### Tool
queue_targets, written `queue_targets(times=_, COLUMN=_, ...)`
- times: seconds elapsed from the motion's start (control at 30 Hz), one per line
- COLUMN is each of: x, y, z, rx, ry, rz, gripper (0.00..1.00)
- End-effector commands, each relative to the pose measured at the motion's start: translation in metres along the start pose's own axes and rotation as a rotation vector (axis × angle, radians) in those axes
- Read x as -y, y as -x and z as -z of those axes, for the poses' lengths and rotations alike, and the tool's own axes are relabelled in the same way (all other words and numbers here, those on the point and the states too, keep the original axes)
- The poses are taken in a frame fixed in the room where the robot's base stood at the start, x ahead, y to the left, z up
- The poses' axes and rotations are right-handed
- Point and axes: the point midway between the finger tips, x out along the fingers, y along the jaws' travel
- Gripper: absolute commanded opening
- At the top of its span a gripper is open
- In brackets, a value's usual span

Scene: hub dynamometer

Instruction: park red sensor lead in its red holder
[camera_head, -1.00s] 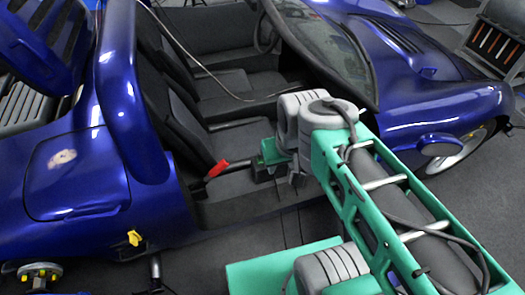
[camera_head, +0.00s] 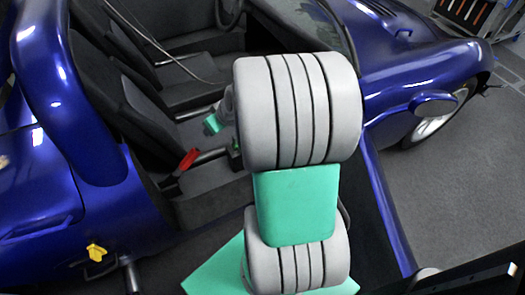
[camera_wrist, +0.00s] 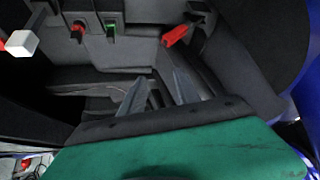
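My gripper (camera_wrist: 158,80) points into the car's cabin in the wrist view. Its two grey fingers are apart, with nothing visible between them. Ahead are two small dark holders side by side, one with a red part (camera_wrist: 78,28) and one with a green part (camera_wrist: 110,30). At the left edge is a white cube (camera_wrist: 20,43) with a red bit beside it; I cannot tell whether it is the red lead's plug. A red grip (camera_wrist: 178,33) on a dark lever lies ahead to the right; it also shows in the head view (camera_head: 188,158). My arm hides much there.
The blue car's door-side sill and body (camera_head: 50,190) surround the cabin. Dark seats (camera_head: 120,100) lie left of my arm. A thin cable (camera_head: 150,42) hangs across the cabin. A yellow piece (camera_head: 96,252) is by the car's lower left. Grey floor is free at right.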

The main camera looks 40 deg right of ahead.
Motion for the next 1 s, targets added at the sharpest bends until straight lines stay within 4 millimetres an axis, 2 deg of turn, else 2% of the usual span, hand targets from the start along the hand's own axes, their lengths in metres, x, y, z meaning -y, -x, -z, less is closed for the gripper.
queue_targets(times=0.03, x=-0.039, y=-0.052, z=-0.037, rx=-0.057, ry=-0.046, rz=-0.021, gripper=0.38)
queue_targets(times=0.1, x=-0.085, y=-0.085, z=-0.065, rx=-0.156, ry=-0.087, rz=-0.065, gripper=0.38)
queue_targets(times=0.2, x=-0.139, y=-0.112, z=-0.102, rx=-0.275, ry=-0.144, rz=-0.147, gripper=0.38)
queue_targets(times=0.3, x=-0.173, y=-0.122, z=-0.128, rx=-0.349, ry=-0.186, rz=-0.219, gripper=0.38)
queue_targets(times=0.4, x=-0.188, y=-0.122, z=-0.139, rx=-0.383, ry=-0.204, rz=-0.256, gripper=0.38)
queue_targets(times=0.57, x=-0.193, y=-0.129, z=-0.137, rx=-0.389, ry=-0.204, rz=-0.263, gripper=0.38)
queue_targets(times=1.0, x=-0.21, y=-0.185, z=-0.118, rx=-0.388, ry=-0.203, rz=-0.262, gripper=0.38)
